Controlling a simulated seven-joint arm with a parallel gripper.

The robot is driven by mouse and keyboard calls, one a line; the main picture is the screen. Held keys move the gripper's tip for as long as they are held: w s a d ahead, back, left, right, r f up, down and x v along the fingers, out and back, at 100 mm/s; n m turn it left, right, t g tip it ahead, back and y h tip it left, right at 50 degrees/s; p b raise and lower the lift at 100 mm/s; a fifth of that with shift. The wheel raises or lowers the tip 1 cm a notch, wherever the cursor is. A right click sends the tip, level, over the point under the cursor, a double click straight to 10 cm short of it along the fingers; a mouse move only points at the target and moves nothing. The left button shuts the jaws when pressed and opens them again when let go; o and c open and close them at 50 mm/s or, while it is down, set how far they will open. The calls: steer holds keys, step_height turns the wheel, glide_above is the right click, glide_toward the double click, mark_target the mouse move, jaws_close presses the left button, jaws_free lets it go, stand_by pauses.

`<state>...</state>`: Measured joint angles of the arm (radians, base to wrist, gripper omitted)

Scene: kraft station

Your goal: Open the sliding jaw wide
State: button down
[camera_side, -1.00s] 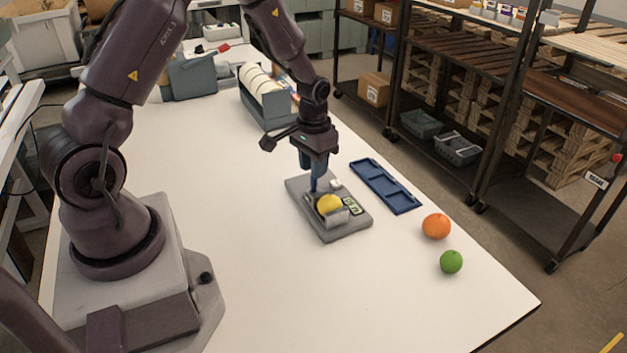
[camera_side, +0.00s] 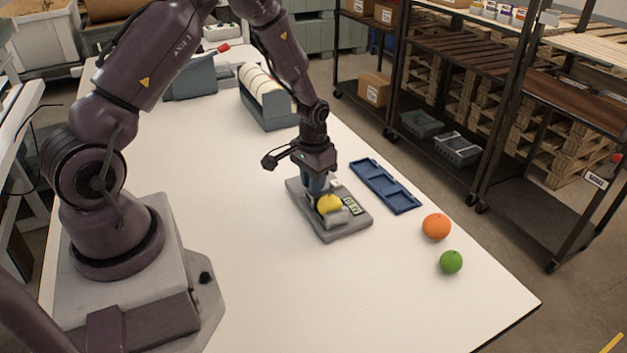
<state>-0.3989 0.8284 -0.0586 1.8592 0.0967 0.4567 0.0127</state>
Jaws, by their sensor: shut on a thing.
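A grey measuring device (camera_side: 331,235) with a flat base lies on the white table. A yellow fruit (camera_side: 329,204) sits on it, between a grey block (camera_side: 338,217) at the front and the sliding jaw behind. My gripper (camera_side: 317,190) points down at the back part of the device, just behind the yellow fruit. Its fingers are shut on the sliding jaw, which they and the fruit mostly hide. A small green display (camera_side: 351,206) shows on the right side of the base.
A blue compartment tray (camera_side: 386,186) lies right of the device. An orange fruit (camera_side: 436,226) and a green fruit (camera_side: 451,262) rest near the table's right edge. A grey rack (camera_side: 264,98) stands behind. The white table (camera_side: 260,280) is clear in front and to the left.

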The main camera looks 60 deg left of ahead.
steer(key=shift+a, duration=2.25)
steer(key=c, duration=1.4)
jaws_free()
steer(key=shift+r, duration=0.1)
step_height(320, 180, up, 13)
steer(key=shift+d+f, duration=0.1)
